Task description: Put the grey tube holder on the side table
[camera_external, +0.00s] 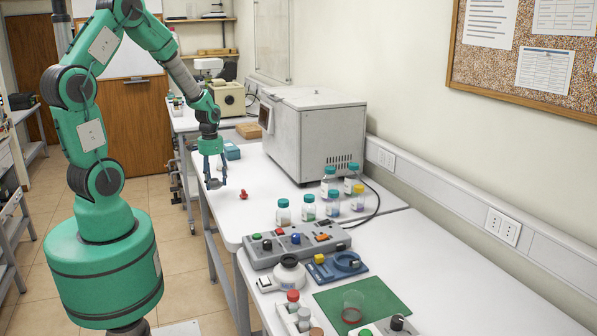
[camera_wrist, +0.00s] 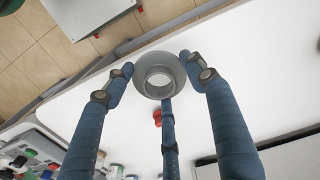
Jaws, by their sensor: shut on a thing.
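The grey tube holder (camera_wrist: 148,72) shows as a round ring-shaped piece with a hollow centre in the wrist view. My gripper (camera_wrist: 160,76) is shut on it, with blue-grey fingers on either side and another finger below. In the external view my gripper (camera_external: 214,182) points down just over the left edge of the white workbench (camera_external: 350,222); the holder is too small to make out clearly there. Which surface is the side table is not clear; one table (camera_external: 12,160) stands at the far left.
A small red object (camera_external: 243,194) lies on the bench close to my gripper. A large grey-white machine (camera_external: 315,135) stands behind it. Several capped bottles (camera_external: 331,182), a control box (camera_external: 290,243) and a green mat (camera_external: 388,299) occupy the nearer bench. Tiled floor (camera_external: 185,245) is open to the left.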

